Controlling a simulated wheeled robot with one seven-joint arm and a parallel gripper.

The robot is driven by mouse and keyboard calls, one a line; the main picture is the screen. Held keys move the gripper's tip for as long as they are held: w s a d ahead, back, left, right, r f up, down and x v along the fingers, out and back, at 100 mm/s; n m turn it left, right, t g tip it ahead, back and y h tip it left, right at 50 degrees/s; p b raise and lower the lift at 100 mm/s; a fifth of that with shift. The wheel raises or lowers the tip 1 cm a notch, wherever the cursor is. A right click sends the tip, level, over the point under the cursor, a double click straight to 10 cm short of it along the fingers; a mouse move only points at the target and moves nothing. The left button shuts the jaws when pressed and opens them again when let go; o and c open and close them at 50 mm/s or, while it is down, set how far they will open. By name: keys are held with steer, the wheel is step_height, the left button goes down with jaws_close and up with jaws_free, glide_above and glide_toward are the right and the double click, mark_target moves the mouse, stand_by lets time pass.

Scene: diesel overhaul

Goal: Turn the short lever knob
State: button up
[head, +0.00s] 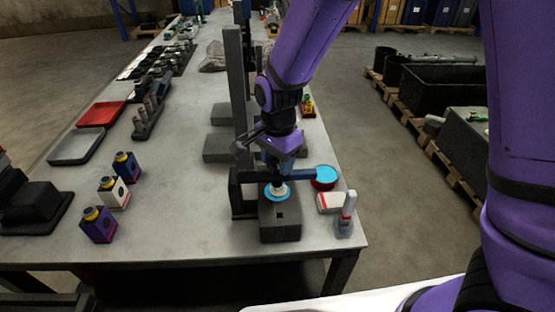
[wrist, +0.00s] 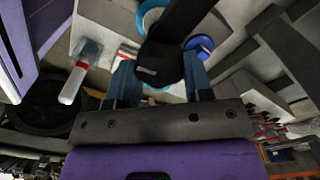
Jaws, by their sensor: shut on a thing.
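My gripper (head: 279,168) is low over a dark block fixture (head: 280,220) near the front right of the bench. In the wrist view, the blue-grey fingers of my gripper (wrist: 160,75) stand either side of the black end of a bar (wrist: 165,55), seemingly the short lever knob, and are shut on it. A white and light-blue round piece (head: 277,192) shows under my gripper on the fixture. The bar's contact with the fingers is partly hidden in the head view by my wrist.
A red round piece with a light-blue top (head: 325,174) stands just right of my gripper. A red-and-white box (head: 330,202) and a clear bottle (head: 346,215) stand near the right edge. A dark upright post (head: 236,80) rises close on the left. Small bottles (head: 113,190) stand further left.

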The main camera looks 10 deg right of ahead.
mark_target(278, 162)
steer(key=shift+m, duration=2)
steer(key=o, duration=0.9)
step_height(278, 162, up, 11)
steer(key=shift+f, duration=0.1)
